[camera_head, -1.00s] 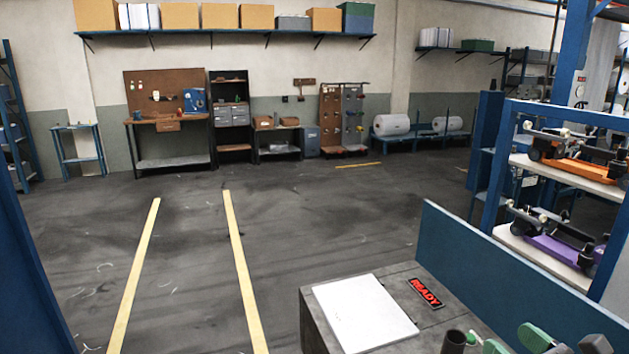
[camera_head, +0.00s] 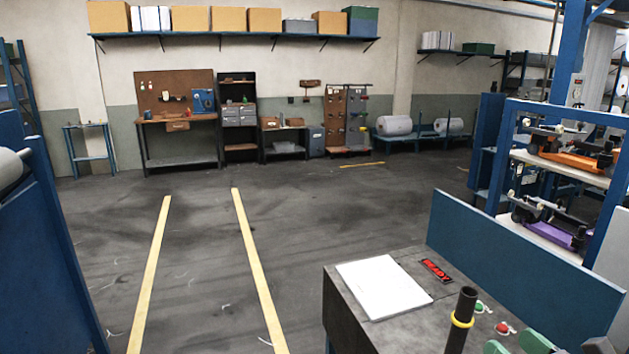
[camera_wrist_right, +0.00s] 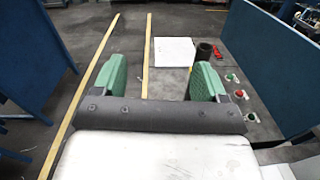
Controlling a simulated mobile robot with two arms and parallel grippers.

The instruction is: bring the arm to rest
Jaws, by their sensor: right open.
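My right gripper (camera_wrist_right: 150,80) shows in the right wrist view with its two green fingers wide apart and nothing between them. In the head view its green fingertips (camera_head: 515,346) show at the bottom right edge, beside the grey table (camera_head: 350,310). My left gripper is in neither view.
The grey table holds a white sheet (camera_head: 383,287), a red READY sign (camera_head: 436,270), a black tube with a yellow ring (camera_head: 462,318), and green and red buttons (camera_head: 503,328). A blue panel (camera_head: 520,265) borders it. Open floor with yellow lines (camera_head: 255,260) lies left.

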